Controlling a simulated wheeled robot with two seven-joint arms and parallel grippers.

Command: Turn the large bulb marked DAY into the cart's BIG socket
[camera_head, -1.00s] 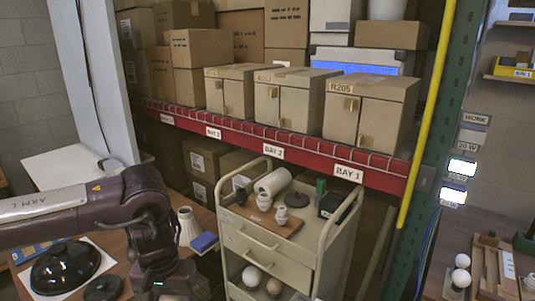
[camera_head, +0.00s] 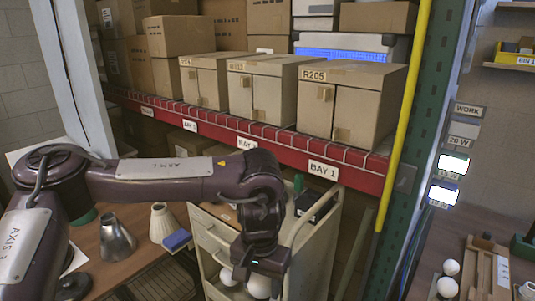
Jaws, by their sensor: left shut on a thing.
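My left arm reaches across the picture, and my left gripper (camera_head: 262,272) points down in front of the cart (camera_head: 210,238). It is shut on a round white bulb (camera_head: 258,288), which shows just below the jaws at the bottom of the picture. No DAY mark can be read on it. Another white bulb (camera_head: 227,277) is to its left, at the cart's lower shelf. My arm hides most of the cart's top, with its wooden board and the white fittings on it, so the BIG socket cannot be seen. My right gripper is not in view.
A grey metal shade (camera_head: 117,240), a cream shade (camera_head: 162,222) and a blue block (camera_head: 177,240) stand on the wooden table at left. The red shelf beam (camera_head: 285,152) with boxes runs behind. A yellow post (camera_head: 405,120) rises right of the cart. More white bulbs (camera_head: 448,288) lie at far right.

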